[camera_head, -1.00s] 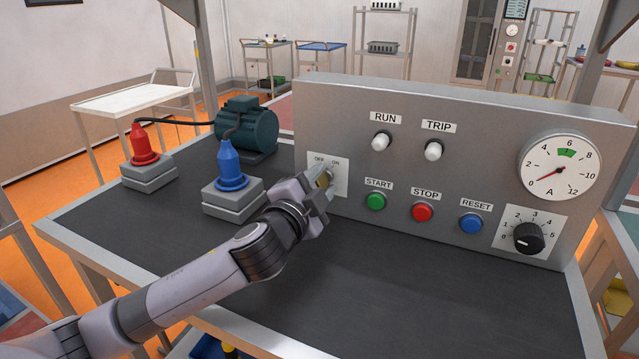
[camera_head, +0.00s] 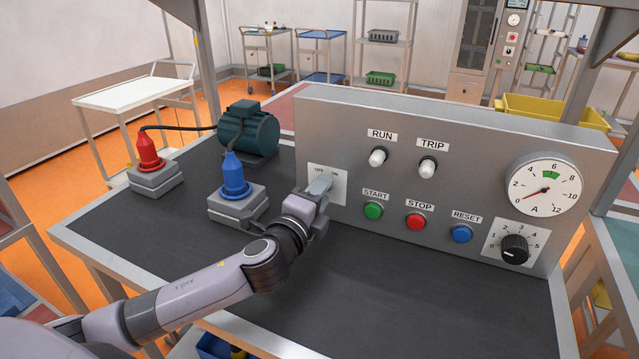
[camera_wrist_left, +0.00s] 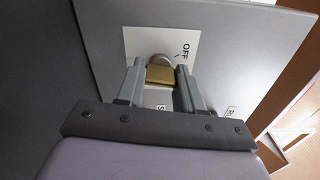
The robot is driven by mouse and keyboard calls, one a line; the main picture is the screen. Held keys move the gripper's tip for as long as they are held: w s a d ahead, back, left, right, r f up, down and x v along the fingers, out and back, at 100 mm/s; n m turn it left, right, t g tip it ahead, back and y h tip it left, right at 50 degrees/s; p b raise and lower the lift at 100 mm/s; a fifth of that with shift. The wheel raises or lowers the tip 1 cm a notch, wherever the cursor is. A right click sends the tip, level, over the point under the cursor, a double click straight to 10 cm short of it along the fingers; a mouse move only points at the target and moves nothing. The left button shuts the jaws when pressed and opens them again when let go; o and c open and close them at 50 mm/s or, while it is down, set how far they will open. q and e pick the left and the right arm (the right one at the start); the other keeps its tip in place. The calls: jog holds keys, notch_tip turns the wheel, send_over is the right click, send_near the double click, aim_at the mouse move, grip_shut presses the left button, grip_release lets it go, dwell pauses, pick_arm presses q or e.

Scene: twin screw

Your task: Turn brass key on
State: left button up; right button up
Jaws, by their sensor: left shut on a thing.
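The brass key (camera_wrist_left: 159,75) sits in its round lock on a white plate (camera_head: 340,192) marked OFF and ON, at the left of the grey panel (camera_head: 450,130). My left gripper (camera_head: 321,184) reaches the plate from the front. In the left wrist view its fingers stand on both sides of the key, and it is shut on the key. In the head view the fingers hide the key and part of the lettering, so I cannot read its angle there. My right gripper is in neither view.
The RUN lamp (camera_head: 377,157) and TRIP lamp (camera_head: 428,166) look white and unlit. The gauge (camera_head: 545,185) needle points near zero. A blue plug (camera_head: 234,175) stands close left of my left gripper, with a red plug (camera_head: 149,150) beyond. The dark bench top (camera_head: 380,290) is clear in front.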

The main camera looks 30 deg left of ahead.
pick_arm(q)
jog(key=shift+m+p, duration=1.35)
jog(key=shift+m, duration=0.85)
jog(key=shift+f, duration=0.1)
jog(key=o, duration=1)
jog(key=shift+o, duration=0.2)
jog(key=shift+s+d+b, duration=0.2)
jog(key=shift+s+b, duration=0.25)
jog(key=shift+s, duration=3.15)
